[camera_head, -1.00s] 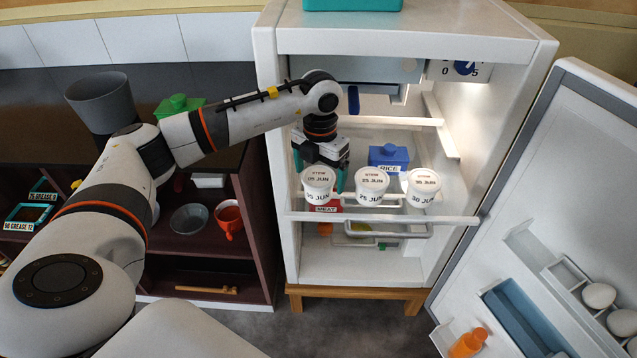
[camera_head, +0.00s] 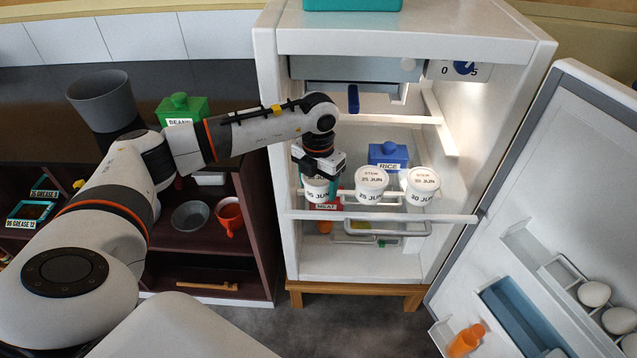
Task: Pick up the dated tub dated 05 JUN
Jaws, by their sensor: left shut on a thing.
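The tub dated 05 JUN (camera_head: 317,190) is a white cup-shaped tub at the left of a row of three on the fridge shelf. My left gripper (camera_head: 318,176) is over it and shut on it from above, hiding its lid. Its fingertips are largely hidden. I cannot tell whether the tub touches the shelf. The tub dated 25 JUN (camera_head: 371,186) stands just right of it, and the tub dated 30 JUN (camera_head: 422,187) stands at the right end. My right gripper is not in view.
A blue RICE box (camera_head: 388,154) stands behind the tubs. The shelf's front rail (camera_head: 440,217) runs before them. The fridge's left wall (camera_head: 284,190) is close to my gripper. The fridge door (camera_head: 560,200) stands open at the right. A red MEAT container (camera_head: 327,211) shows below.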

